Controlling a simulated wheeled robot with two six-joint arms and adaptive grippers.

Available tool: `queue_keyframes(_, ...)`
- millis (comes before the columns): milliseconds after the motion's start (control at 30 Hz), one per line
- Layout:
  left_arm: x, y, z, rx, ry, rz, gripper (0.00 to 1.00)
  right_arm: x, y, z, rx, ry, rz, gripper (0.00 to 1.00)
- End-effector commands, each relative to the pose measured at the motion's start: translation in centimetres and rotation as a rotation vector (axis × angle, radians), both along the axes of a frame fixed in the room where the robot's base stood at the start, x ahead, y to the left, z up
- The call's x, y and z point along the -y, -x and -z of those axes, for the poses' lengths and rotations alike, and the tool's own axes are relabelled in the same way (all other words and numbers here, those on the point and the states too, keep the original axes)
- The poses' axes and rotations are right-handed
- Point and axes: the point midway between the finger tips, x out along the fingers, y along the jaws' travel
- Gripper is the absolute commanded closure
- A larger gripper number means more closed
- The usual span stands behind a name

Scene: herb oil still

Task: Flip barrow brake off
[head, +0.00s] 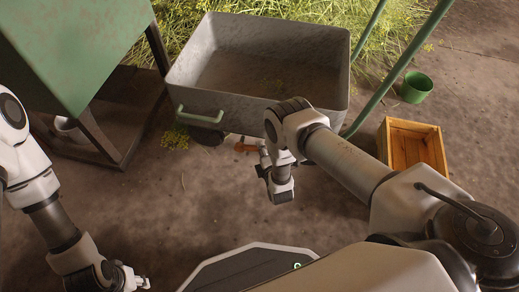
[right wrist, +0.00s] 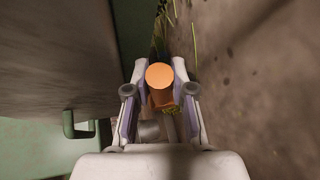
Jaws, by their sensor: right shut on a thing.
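The grey barrow (head: 257,92) stands with its tub open at the top centre of the head view. An orange brake lever (head: 245,147) shows low under its near side. In the right wrist view the orange round end of the lever (right wrist: 159,76) sits between my fingers. My right gripper (right wrist: 158,92) is shut on it, with a finger on each side. In the head view my right gripper (head: 263,158) is partly hidden by its own wrist. My left gripper (head: 139,282) is at the bottom left, far from the barrow; its finger opening is unclear.
A green cabinet on dark legs (head: 80,50) stands left of the barrow. A wooden crate (head: 433,155) and a green pot (head: 415,87) are at the right. A pale green handle (head: 200,116) sticks out from the tub. Cut herbs lie behind it.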

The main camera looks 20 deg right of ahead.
Motion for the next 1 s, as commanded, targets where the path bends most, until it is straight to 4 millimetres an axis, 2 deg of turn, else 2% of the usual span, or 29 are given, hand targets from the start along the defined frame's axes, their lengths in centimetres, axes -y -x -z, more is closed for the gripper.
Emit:
queue_keyframes(33,0.00,0.00,-0.53,0.000,0.000,0.000,0.60,0.02,-0.21,-0.67,-0.008,0.019,0.002,1.00)
queue_keyframes(200,-0.01,0.01,-0.99,0.000,0.000,0.000,0.60,-0.10,-0.23,-0.97,-0.045,0.073,0.003,1.00)
queue_keyframes(733,-0.01,0.02,-1.11,-0.001,0.000,0.000,0.60,-0.10,-0.29,-1.05,-0.063,0.101,0.004,1.00)
queue_keyframes(767,-0.01,0.02,-1.11,-0.001,0.000,0.000,0.60,-0.10,-0.29,-1.05,-0.063,0.101,0.004,0.70)
queue_keyframes(800,-0.01,0.02,-1.11,-0.001,0.000,0.000,0.60,-0.11,-0.29,-1.05,-0.063,0.101,0.004,0.55)
queue_keyframes(833,-0.01,0.02,-1.12,-0.001,0.000,0.000,0.60,-0.11,-0.28,-1.05,-0.063,0.101,0.003,0.51)
queue_keyframes(1000,-0.01,0.02,-1.12,0.000,0.000,0.000,0.60,-0.15,-0.27,-1.05,-0.062,0.100,0.003,0.51)
